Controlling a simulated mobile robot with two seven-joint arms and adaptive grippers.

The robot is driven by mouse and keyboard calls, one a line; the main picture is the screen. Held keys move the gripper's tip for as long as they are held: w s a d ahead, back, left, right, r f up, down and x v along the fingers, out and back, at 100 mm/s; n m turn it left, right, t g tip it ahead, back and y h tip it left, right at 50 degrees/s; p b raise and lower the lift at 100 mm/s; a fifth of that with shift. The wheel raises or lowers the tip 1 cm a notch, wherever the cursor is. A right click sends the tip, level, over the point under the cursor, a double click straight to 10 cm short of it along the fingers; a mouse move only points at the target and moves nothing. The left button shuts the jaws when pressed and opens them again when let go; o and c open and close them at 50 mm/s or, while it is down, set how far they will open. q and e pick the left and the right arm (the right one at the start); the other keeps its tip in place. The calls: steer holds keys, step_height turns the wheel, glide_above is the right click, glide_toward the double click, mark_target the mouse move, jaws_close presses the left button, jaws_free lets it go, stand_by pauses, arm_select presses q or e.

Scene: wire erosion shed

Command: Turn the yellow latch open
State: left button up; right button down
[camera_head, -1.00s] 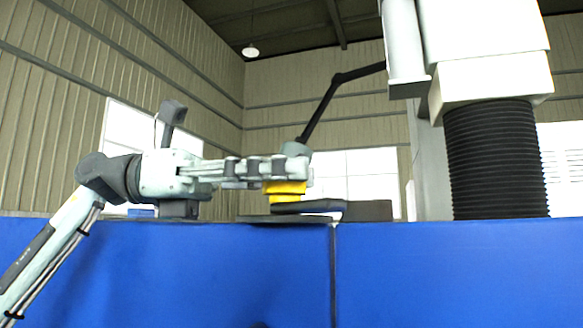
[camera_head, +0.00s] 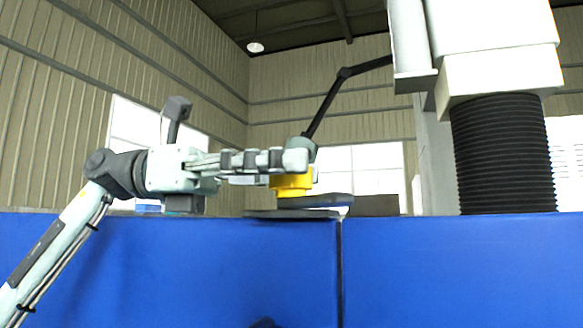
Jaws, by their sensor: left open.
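The yellow latch (camera_head: 292,185) sits on a flat dark base on top of the blue panel, near the middle of the head view. My left gripper (camera_head: 297,160) comes in from the left, its fingers level and pointing right. The fingertips overlap the upper part of the latch and hide some of it. The jaws are open, seen edge-on; I cannot tell whether they touch the latch. A flat dark-blue piece (camera_head: 325,200) reaches right from under the latch. My right gripper is not in view.
The blue panels (camera_head: 170,265) fill the lower view, with a vertical seam right of the latch. A black bellows column (camera_head: 503,153) under a white machine head (camera_head: 490,35) stands at the right. A thin black jointed arm (camera_head: 325,103) rises behind the gripper.

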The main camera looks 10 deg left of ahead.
arm_select(q)
steer(key=a, duration=1.1)
steer(key=shift+w+a, duration=0.35)
steer(key=shift+a, duration=0.05)
